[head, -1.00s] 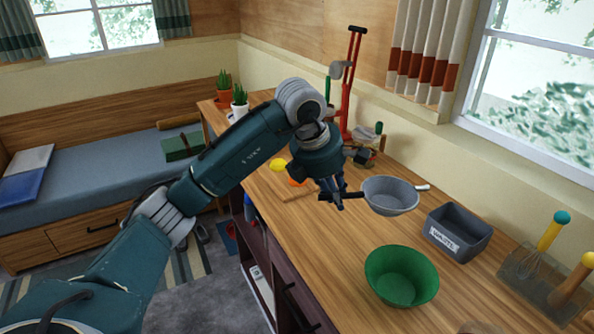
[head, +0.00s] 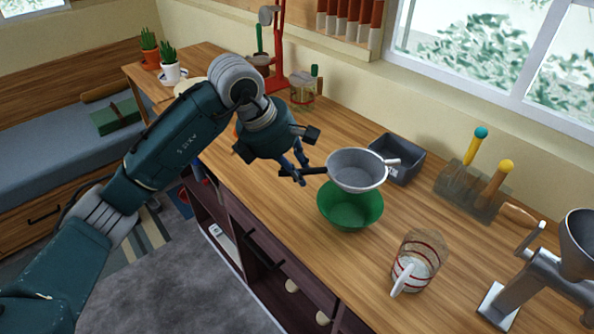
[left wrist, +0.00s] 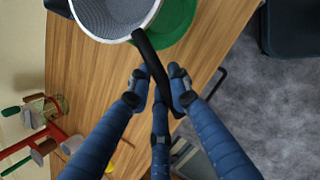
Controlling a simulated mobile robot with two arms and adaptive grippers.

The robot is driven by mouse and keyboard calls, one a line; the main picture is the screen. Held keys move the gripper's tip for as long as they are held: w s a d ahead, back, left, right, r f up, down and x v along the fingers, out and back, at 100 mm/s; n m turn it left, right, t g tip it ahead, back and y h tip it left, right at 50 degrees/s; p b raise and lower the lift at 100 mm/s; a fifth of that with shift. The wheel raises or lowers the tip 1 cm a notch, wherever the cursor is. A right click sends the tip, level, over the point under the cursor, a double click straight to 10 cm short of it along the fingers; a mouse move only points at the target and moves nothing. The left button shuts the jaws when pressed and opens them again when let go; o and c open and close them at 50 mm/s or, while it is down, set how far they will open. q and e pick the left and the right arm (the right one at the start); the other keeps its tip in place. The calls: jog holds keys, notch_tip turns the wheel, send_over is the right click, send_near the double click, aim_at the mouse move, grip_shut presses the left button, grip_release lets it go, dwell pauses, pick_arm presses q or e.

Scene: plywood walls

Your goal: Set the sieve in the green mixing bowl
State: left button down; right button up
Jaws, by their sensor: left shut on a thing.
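My left gripper (head: 297,170) is shut on the black handle of the grey sieve (head: 357,168); the handle (left wrist: 150,58) runs between its fingers in the left wrist view. The sieve is upright, its mesh cup at about the back half of the green mixing bowl (head: 350,212) and hiding the bowl's far rim in the head view. In the left wrist view the sieve (left wrist: 112,18) overlaps part of the green bowl (left wrist: 178,22). I cannot tell whether the sieve touches the bowl. The bowl stands upright on the wooden counter. My right gripper is not in view.
A dark grey bin (head: 398,160) stands close behind the sieve. A striped glass jug (head: 418,262) is right of the bowl, with a metal grinder (head: 540,275) farther right. A utensil holder (head: 470,195) is at the back. The counter's front edge lies near the bowl.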

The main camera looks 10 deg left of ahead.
pick_arm(q)
notch_tip(320, 180, down, 6)
jog(key=b, duration=0.5)
jog(key=shift+f, duration=0.2)
jog(key=shift+f+b, duration=0.1)
jog(key=shift+b, duration=0.65)
dwell(0.8)
jog(key=shift+f+b, duration=1.6)
jog(key=shift+f, duration=0.05)
dwell(1.0)
jog(key=c, duration=1.5)
grip_release()
jog(key=shift+c, duration=0.2)
